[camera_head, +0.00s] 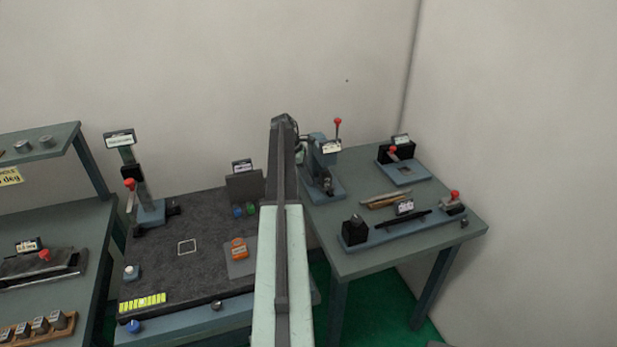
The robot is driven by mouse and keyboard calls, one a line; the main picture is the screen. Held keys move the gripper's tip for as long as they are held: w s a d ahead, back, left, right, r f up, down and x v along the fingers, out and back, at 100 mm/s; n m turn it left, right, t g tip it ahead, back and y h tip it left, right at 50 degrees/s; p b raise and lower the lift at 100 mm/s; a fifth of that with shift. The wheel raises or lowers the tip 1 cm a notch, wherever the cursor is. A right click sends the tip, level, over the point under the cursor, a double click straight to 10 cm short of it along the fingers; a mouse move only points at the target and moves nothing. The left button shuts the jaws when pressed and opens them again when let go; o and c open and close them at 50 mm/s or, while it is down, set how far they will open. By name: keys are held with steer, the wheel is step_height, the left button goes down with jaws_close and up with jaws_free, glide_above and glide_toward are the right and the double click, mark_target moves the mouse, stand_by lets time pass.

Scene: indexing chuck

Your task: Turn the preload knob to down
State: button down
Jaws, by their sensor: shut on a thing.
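My arm runs up the middle of the picture. My gripper (297,130) is at its far end, small and mostly hidden by my arm, against the left side of a blue-grey device (325,160) on the right table. The device has a red-balled lever standing up and a small white label. The gripper is shut on what looks like the preload knob at that side. The knob itself is hidden behind the gripper and arm, so its direction cannot be seen.
The right table (365,262) also holds a blue-based fixture (405,230) and a small red-handled device (404,172). A dark plate (200,270) on the left bench bears a tall gauge stand (148,190) and an orange block (238,249). A shelf (45,147) stands far left.

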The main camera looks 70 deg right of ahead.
steer(key=shift+w+d+m+y, duration=0.1)
steer(key=shift+m+y, duration=0.2)
steer(key=shift+m, duration=0.5)
steer(key=c, duration=1.1)
jaws_free()
steer(key=p+v, duration=0.7)
steer(key=shift+w+r, duration=0.2)
steer(key=shift+r, duration=0.15)
